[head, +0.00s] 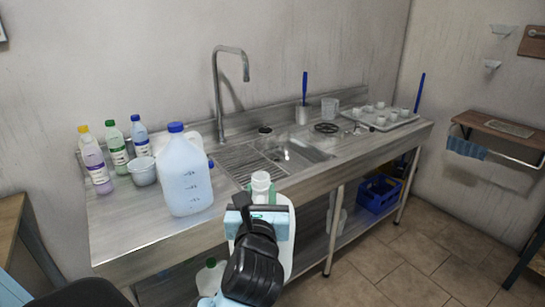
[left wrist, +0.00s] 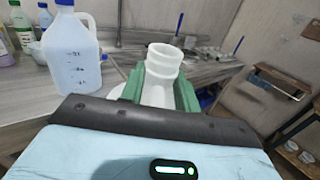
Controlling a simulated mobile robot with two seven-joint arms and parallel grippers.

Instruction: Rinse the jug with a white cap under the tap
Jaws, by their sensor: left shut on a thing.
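My left gripper (head: 262,210) is shut on a white jug (head: 286,240) at its neck. It holds the jug upright in front of the counter edge, apart from the sink. In the left wrist view, green finger pads grip both sides of the jug's white threaded neck (left wrist: 163,62). The gripper hides much of the jug's body. The tall grey tap (head: 217,90) stands behind the sink basin (head: 300,155), beyond the jug. My right gripper is not in view.
A large blue-capped jug (head: 186,175) stands on the counter left of the sink, near several small bottles (head: 116,146) and a tub (head: 143,171). A tray of cups (head: 398,120) is on the right. A blue crate (head: 377,196) sits below.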

